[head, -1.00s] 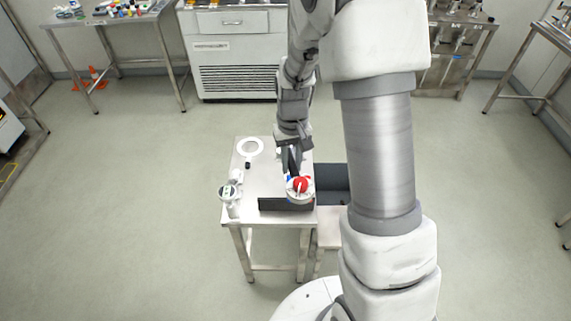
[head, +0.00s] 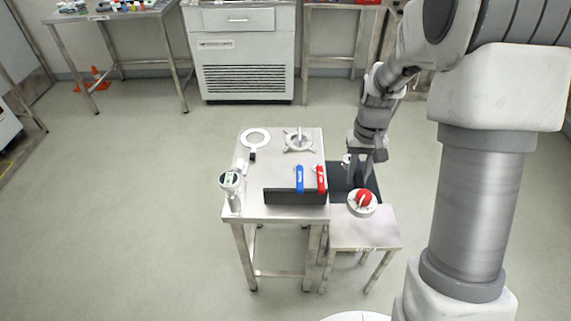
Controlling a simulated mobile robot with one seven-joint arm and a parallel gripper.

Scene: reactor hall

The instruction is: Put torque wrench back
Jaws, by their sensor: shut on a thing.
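My gripper (head: 364,176) is at the right of the steel table, over the dark open tray. I cannot make out for sure which thing is the torque wrench. My fingers partly hide the tray.
The steel table (head: 272,169) also bears a white ring (head: 255,137), a grey handwheel (head: 298,140) and a gauge with a green display (head: 230,181). Floor at the left is clear.

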